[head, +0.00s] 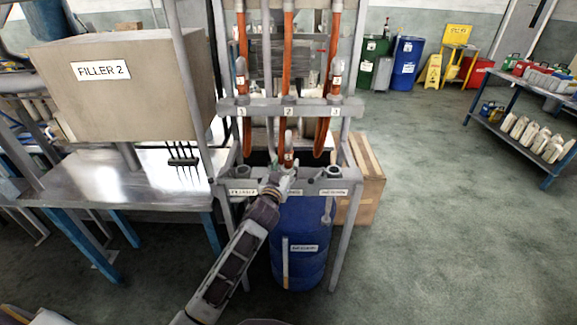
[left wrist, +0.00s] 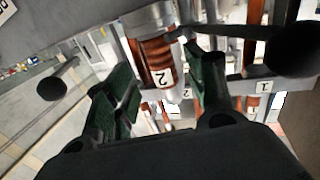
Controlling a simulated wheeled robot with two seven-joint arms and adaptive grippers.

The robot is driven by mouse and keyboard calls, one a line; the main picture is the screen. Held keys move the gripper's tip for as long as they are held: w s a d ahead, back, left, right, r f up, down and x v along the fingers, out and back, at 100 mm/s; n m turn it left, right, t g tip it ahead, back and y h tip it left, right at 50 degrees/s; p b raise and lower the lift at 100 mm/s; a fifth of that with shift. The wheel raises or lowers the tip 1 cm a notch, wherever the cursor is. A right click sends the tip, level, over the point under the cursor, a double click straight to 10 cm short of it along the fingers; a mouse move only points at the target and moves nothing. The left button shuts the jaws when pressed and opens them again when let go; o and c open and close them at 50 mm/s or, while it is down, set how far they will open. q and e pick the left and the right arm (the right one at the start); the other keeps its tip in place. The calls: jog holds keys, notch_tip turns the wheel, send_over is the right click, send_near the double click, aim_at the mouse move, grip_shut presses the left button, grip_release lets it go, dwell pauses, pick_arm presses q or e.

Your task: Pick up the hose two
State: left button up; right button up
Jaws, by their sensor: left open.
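Hose two (head: 288,150) is the middle orange hose on the grey rack. Its nozzle end hangs low, just above the rack's lower bar. My left gripper (head: 284,179) is at that nozzle, reaching up from the front. In the left wrist view, the orange and grey hose end with the white "2" label (left wrist: 162,76) shows in the gap between the green fingers of the left gripper (left wrist: 168,88). The fingers are apart, and I cannot tell whether either touches the hose. My right gripper is not in view.
Hoses one (head: 241,75) and three (head: 335,75) hang on either side. A blue drum (head: 300,245) stands under the rack. The Filler 2 machine (head: 120,85) and its steel table (head: 110,188) are at left. Open floor (head: 440,210) lies at right.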

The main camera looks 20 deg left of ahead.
aim_at(287, 159)
pick_arm(q)
jog(key=shift+w, duration=0.25)
jog(key=shift+w, duration=0.1)
jog(key=shift+w+a+r, duration=0.1)
jog(key=shift+w+r, duration=0.05)
jog(key=shift+w, duration=2.35)
jog(key=shift+c, duration=0.5)
grip_shut()
